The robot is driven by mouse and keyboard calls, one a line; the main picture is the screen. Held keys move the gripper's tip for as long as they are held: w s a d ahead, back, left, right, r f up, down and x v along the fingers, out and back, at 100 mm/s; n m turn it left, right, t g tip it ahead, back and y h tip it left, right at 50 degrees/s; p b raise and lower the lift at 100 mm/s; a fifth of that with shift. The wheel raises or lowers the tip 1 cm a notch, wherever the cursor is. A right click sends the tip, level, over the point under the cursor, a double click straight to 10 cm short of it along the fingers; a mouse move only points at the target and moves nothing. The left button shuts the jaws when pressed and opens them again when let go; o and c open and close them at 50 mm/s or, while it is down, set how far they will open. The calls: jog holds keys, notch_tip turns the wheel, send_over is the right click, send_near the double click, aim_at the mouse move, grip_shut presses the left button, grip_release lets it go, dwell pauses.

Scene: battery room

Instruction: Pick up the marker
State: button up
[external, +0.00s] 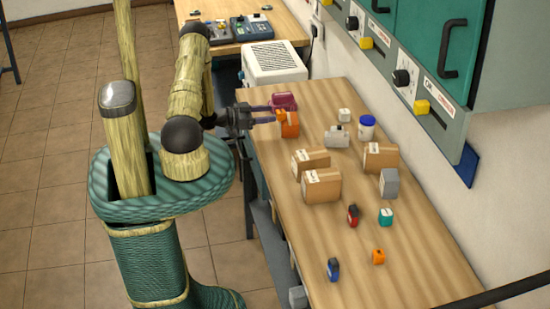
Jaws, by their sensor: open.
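I cannot make out a marker for certain in the external view. My gripper (273,114) is open above the far left part of the wooden table (345,265), its fingers pointing right. The fingertips are close to an orange block-like item (288,123) and a maroon item (284,101). I cannot tell whether the fingers touch either of them. What lies between or just behind the fingers is too small to tell.
Cardboard boxes (321,187), a grey device (337,136), a blue-lidded jar (366,128) and several small coloured items stand on the table. Wall cabinets (437,42) line the right side. A white unit (273,62) stands behind. The table's front right is clear.

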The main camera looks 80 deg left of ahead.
aim_at(281, 111)
jog(key=shift+w, duration=0.15)
jog(key=w+p, duration=0.2)
jog(key=w, duration=0.2)
jog(key=shift+w, duration=0.4)
jog(key=shift+w+f, duration=0.1)
jog(key=shift+w, duration=0.15)
jog(key=c, duration=1.1)
jog(key=shift+c, duration=0.2)
